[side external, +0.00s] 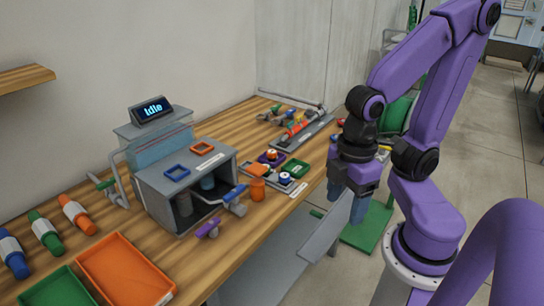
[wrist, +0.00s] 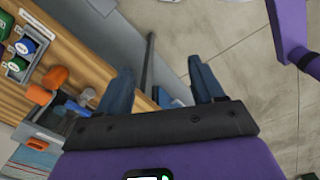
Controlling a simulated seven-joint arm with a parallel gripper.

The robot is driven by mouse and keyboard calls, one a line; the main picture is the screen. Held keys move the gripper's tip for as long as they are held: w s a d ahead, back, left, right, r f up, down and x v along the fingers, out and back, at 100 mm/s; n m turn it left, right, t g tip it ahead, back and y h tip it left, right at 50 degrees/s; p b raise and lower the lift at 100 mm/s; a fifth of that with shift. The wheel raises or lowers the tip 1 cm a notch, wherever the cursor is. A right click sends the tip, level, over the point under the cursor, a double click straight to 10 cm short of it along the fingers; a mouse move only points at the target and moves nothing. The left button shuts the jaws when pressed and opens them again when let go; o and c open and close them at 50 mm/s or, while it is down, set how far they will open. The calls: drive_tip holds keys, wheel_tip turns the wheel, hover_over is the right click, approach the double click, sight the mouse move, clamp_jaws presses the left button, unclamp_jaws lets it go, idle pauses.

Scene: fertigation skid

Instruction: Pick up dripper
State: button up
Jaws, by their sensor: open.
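Small round pieces with white rims sit on a grey tray of coloured pads at the table's right front edge; one has an orange top (side external: 271,154) and one a blue top (side external: 285,178). I cannot tell for sure which piece is the dripper. My gripper (side external: 347,197) hangs off the table's front edge, right of the tray, fingers down, open and empty. In the wrist view its fingertips (wrist: 160,68) are spread with floor and table edge behind them.
An orange cup (side external: 257,190) stands left of the tray. Orange (side external: 125,270) and green (side external: 55,288) bins lie at the near left.

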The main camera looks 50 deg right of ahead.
drive_tip(key=w+d+f+m+y, duration=0.2)
drive_tip(key=w+d+m+y, duration=0.25)
drive_tip(key=w+m, duration=0.6)
drive_tip(key=w+d+f+m+y, duration=0.25)
drive_tip(key=w+m+y, duration=0.3)
drive_tip(key=m, duration=0.95)
drive_tip(key=m+t+h, duration=0.5)
drive_tip(key=m+t, duration=0.7)
drive_tip(key=m, duration=0.6)
approach(273, 152)
drive_tip(key=shift+w+a+f, duration=0.15)
drive_tip(key=shift+w+a, duration=0.25)
drive_tip(key=shift+w, duration=0.35)
drive_tip(key=shift+m, duration=0.25)
drive_tip(key=shift+x, duration=3.2)
drive_tip(key=shift+d+f, duration=0.15)
drive_tip(key=shift+d, duration=0.05)
